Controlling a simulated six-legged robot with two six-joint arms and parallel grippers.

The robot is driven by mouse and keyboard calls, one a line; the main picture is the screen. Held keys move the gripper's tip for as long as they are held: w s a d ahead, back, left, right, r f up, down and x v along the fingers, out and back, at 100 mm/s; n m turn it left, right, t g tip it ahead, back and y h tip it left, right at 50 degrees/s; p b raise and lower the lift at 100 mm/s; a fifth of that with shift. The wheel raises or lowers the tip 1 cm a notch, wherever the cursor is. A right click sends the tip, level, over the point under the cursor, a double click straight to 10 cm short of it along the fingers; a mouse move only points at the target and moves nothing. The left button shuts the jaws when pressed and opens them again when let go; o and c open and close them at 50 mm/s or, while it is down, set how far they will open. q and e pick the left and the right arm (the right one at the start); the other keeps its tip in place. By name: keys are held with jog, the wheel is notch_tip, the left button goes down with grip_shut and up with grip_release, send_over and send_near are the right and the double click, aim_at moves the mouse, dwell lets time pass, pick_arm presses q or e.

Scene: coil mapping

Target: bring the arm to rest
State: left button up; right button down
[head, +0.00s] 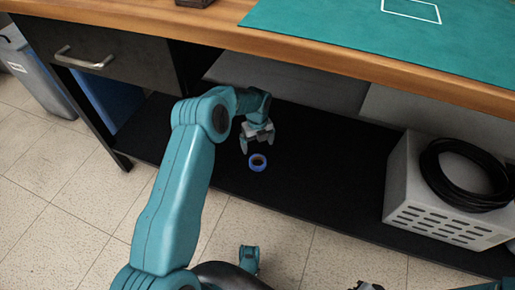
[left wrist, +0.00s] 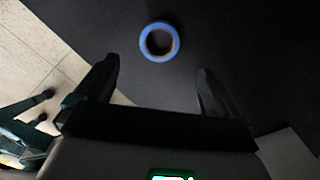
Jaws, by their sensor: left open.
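My left arm reaches in under the workbench. My left gripper (head: 257,140) is open and empty, above the black lower shelf (head: 310,185). A blue ring (head: 257,162), like a roll of tape, lies flat on that shelf just below the gripper in the head view. In the left wrist view the ring (left wrist: 159,42) lies beyond the two spread fingers (left wrist: 158,88), with nothing between them. The ring and gripper look apart. A dark part low in the head view may belong to my right arm, but its gripper cannot be made out.
The wooden bench top (head: 330,58) with a green mat (head: 380,35) overhangs the shelf. A black drawer (head: 100,55) is at the left. A pale vented box (head: 420,190) with a coiled black cable (head: 465,175) stands at the right. A grey bin (head: 35,75) is far left.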

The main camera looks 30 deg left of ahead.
pick_arm(q)
notch_tip(320, 180, up, 2)
jog(key=shift+r, duration=0.2)
pick_arm(e)
jog(key=shift+s+r, duration=0.35)
jog(key=shift+r, duration=0.1)
pick_arm(q)
jog(key=shift+s, duration=0.2)
pick_arm(e)
jog(key=shift+s, duration=0.1)
